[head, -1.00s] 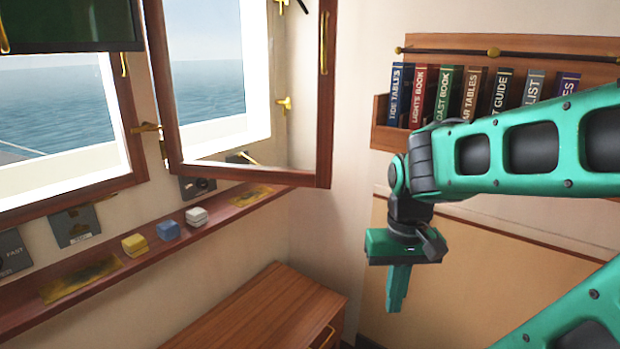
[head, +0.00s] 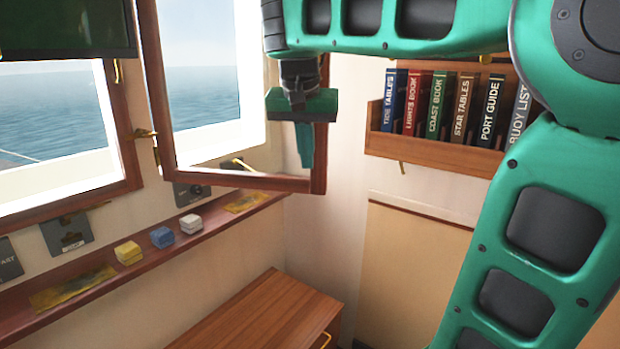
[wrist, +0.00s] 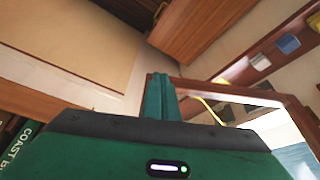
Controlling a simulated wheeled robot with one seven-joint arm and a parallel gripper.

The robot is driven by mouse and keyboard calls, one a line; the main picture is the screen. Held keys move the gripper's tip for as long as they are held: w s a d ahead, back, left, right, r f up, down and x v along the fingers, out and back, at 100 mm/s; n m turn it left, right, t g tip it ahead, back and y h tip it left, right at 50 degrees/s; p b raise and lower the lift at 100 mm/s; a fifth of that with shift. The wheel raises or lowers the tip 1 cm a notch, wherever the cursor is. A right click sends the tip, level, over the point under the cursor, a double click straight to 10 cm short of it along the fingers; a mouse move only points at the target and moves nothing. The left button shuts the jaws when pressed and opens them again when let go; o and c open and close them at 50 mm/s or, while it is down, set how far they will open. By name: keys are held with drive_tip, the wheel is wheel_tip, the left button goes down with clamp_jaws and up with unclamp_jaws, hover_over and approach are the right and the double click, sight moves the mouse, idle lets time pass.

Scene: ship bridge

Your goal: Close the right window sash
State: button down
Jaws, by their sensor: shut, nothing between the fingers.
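The right window sash (head: 240,180) is a dark wood frame with glass, standing swung open into the room from its left side. Its free edge is at the right, partly covered by my arm and gripper. A brass catch (head: 146,133) shows at its left side. My gripper (head: 305,160) is shut and empty, pointing down in front of the sash's free edge near the lower right corner. In the wrist view the shut fingers (wrist: 160,90) overlap the corner of the sash frame (wrist: 225,92). I cannot tell whether they touch it.
A shelf of books (head: 436,152) hangs on the wall to the right. A narrow ledge (head: 75,270) under the windows carries small yellow, blue and white blocks. A wooden cabinet (head: 262,318) stands below. The left window (head: 60,130) is beside the sash.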

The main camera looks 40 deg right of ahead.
sight(312, 181)
drive_tip(key=x, duration=0.3)
drive_tip(key=w+x, duration=0.1)
drive_tip(key=x, duration=0.3)
drive_tip(key=d+x, duration=0.1)
drive_tip(key=x, duration=0.2)
drive_tip(key=shift+w+d, duration=0.2)
drive_tip(key=shift+w, duration=0.05)
drive_tip(key=shift+w+d, duration=0.6)
drive_tip(key=shift+w, duration=0.05)
